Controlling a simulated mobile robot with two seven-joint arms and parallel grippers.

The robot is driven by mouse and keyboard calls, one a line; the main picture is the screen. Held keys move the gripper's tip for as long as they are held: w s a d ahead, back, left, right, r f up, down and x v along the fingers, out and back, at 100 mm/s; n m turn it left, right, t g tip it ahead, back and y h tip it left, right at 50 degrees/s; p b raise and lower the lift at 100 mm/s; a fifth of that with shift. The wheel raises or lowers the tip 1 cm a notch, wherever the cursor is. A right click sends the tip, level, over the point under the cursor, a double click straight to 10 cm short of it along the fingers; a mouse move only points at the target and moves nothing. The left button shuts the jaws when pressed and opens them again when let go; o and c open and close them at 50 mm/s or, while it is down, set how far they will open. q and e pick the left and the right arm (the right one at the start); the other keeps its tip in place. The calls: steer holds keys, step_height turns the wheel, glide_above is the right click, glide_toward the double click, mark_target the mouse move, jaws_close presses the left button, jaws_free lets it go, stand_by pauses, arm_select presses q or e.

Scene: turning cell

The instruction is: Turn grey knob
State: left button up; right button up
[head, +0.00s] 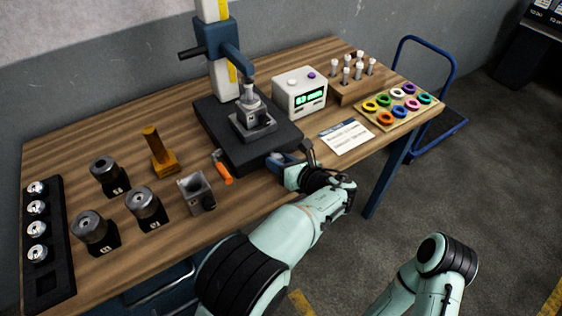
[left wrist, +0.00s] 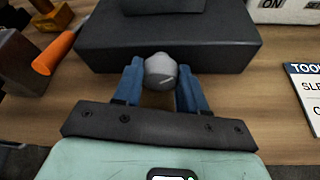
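The grey knob (left wrist: 161,71) is a short rounded cylinder with a light mark on its face. It sits at the front side of the black base (left wrist: 165,42) of the bench press, which also shows in the head view (head: 215,127). My left gripper (left wrist: 160,78) has its two blue fingers on either side of the knob, with no clear gap, and appears shut on it. In the head view my left gripper (head: 282,161) is at the base's front right corner and mostly hides the knob. My right gripper is out of view; only part of that arm shows.
An orange-handled tool (head: 222,168) lies just left of the gripper. A tool card (head: 346,136) lies to the right. A grey box with a green display (head: 300,94) stands behind. Several dark cylindrical holders (head: 146,203) stand at the left.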

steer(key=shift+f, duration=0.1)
arm_select(q)
steer(key=n+b, duration=0.1)
steer(key=n+h+b, duration=0.1)
steer(key=shift+s+a+f+t+h+b, duration=0.1)
steer(key=shift+a+t+h+b, duration=0.05)
steer(key=shift+t+h+b, duration=0.2)
steer(key=shift+n+t+h+b, duration=0.6)
steer(key=shift+n+b, duration=0.7)
steer(key=shift+b, duration=0.45)
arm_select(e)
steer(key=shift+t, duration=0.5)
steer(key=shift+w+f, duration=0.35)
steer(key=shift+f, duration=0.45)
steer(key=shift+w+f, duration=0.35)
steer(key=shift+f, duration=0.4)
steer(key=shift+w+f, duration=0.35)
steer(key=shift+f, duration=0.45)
arm_select(q)
steer(key=o, duration=1.1)
steer(key=shift+c, duration=0.2)
steer(key=p+v, duration=0.1)
steer(key=v, duration=1.2)
steer(key=shift+s+p, duration=0.25)
steer(key=shift+p, duration=0.05)
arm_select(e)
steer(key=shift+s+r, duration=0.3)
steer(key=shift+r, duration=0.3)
